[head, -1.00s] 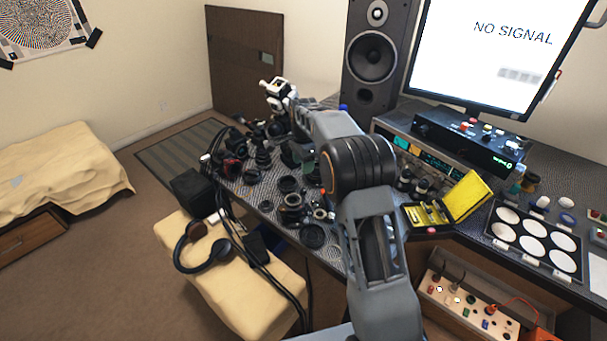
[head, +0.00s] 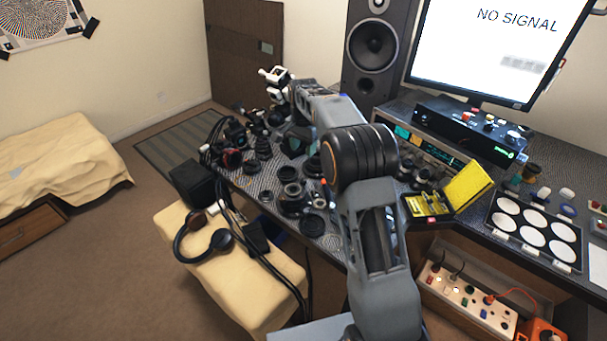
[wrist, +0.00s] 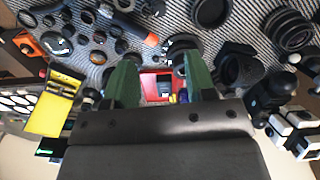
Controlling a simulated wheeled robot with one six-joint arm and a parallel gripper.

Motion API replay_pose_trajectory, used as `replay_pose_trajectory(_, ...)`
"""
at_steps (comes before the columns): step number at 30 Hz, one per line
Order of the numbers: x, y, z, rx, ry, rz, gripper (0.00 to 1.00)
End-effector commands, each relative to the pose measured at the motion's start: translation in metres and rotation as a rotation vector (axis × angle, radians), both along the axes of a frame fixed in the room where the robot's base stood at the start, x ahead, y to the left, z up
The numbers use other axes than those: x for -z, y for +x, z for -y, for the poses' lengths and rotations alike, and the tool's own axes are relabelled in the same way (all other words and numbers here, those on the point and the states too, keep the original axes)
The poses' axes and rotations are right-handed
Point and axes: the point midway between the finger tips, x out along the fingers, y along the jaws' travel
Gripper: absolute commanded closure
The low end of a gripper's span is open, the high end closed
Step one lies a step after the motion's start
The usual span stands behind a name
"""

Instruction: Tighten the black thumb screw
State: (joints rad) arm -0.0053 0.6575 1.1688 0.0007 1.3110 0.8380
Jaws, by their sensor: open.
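I cannot pick out the black thumb screw for certain in either view. In the wrist view my gripper (wrist: 158,68) is open, with its two green fingers apart and nothing held between them. Beyond the gap lies a red tray-like object (wrist: 149,83) with small dark and blue pieces on it. A dark lens part (wrist: 183,45) lies just past the right fingertip. In the head view my arm reaches over the far left part of the bench, and the fingers are mostly hidden among the dark parts there.
Many dark lens rings and barrels (head: 290,197) crowd the bench's left end. A white-and-black device (head: 275,78) stands at the far left. A yellow-lidded case (head: 467,186) and a tray of white discs (head: 533,232) lie to the right. A speaker (head: 372,45) stands behind.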

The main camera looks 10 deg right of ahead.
Motion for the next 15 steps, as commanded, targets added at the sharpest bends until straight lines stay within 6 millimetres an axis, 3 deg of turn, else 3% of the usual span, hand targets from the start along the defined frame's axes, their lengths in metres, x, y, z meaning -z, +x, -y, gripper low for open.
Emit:
replay_pose_trajectory(8,0.016,-0.001,0.000,-0.158,0.000,-0.006,0.50)
replay_pose_trajectory(15,0.062,-0.001,0.000,-0.155,0.000,-0.008,0.50)
